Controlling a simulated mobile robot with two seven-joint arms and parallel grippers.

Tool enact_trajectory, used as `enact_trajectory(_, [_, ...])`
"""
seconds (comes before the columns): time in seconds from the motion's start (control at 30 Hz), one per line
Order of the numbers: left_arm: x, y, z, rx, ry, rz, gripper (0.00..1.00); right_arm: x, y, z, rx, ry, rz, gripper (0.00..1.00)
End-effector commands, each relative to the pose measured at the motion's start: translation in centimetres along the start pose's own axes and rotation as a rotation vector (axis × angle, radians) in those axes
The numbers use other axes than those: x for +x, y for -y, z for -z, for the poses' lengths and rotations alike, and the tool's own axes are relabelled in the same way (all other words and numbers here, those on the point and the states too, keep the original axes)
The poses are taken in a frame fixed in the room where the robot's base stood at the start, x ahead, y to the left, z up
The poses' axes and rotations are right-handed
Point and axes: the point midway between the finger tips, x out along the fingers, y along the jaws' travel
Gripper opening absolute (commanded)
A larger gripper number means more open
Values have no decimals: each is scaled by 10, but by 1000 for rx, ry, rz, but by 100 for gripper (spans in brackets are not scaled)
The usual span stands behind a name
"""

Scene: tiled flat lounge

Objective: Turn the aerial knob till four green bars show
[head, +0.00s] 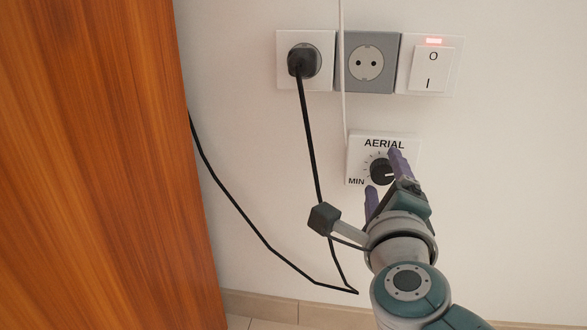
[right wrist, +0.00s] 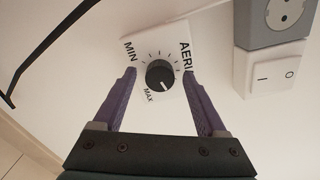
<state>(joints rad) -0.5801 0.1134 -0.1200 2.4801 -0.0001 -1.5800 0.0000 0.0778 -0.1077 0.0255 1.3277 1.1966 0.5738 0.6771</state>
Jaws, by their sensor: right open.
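The aerial knob (head: 379,170) is a black dial with a white pointer mark, on a white wall plate (head: 356,141) labelled AERIAL and MIN. In the right wrist view the knob (right wrist: 159,74) and its plate (right wrist: 166,39) also show, with MAX readable. The pointer is turned to the right in the head view. My right gripper (head: 384,172) is open, its purple fingers on either side of the knob, with gaps between; the wrist view shows it too (right wrist: 160,73). I cannot tell the fingertips' exact depth. My left gripper and any green bars are out of view.
Above the plate are a socket with a black plug (head: 301,63), an empty grey socket (head: 367,62) and a rocker switch (head: 431,69) with a red light. A wooden panel (head: 95,170) stands on the left.

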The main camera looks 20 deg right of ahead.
Motion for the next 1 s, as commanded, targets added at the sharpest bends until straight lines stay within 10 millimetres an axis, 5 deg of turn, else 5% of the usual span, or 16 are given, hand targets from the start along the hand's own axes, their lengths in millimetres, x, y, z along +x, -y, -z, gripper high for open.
enact_trajectory(0.23, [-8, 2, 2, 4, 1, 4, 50, -14, 1, -1, 0, 1, -4, 74])
enact_trajectory(0.63, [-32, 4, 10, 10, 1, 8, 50, -88, 1, 0, -2, 0, -3, 74])
enact_trajectory(1.0, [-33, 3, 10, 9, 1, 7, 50, -100, 0, 0, 1, 0, 0, 74])
